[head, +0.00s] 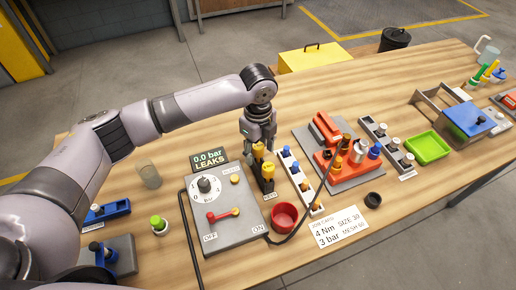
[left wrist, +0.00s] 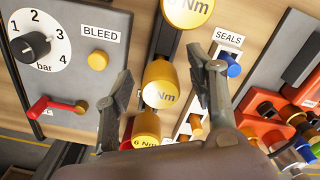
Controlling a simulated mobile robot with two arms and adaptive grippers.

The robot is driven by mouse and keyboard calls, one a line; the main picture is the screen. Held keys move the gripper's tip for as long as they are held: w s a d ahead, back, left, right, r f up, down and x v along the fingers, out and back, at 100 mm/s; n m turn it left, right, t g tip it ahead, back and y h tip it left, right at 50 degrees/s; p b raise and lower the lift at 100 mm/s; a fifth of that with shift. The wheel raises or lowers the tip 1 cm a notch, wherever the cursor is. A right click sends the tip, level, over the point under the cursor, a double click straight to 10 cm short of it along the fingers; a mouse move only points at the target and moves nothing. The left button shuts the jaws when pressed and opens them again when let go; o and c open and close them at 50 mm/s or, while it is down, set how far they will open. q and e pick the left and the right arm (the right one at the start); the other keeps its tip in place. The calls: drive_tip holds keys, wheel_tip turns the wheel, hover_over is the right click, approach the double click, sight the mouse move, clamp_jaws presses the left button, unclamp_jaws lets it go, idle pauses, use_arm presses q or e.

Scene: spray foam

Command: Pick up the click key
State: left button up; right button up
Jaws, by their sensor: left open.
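Several click keys with yellow caps stand in a dark rack beside the grey control panel. In the head view two yellow caps (head: 267,170) show just below my left gripper (head: 259,138). In the left wrist view a middle cap (left wrist: 160,82) marked "Nm" lies between the open fingers of my left gripper (left wrist: 160,68); its number is unreadable. Another cap (left wrist: 188,9) is above it in the picture, and one marked "6 Nm" (left wrist: 146,127) below it. My left gripper is open and empty; whether its fingers touch a key cannot be told. My right gripper is not in view.
The control panel (head: 238,217) with dial and red lever stands left of the keys. A white seals rack (head: 299,182) is close on the right. A red bowl (head: 285,217), a black hose and a job card (head: 340,228) reading "4 Nm" lie in front.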

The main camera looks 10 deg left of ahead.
use_arm(q)
drive_tip(key=shift+f, duration=0.3)
drive_tip(key=shift+c, duration=0.3)
clamp_jaws()
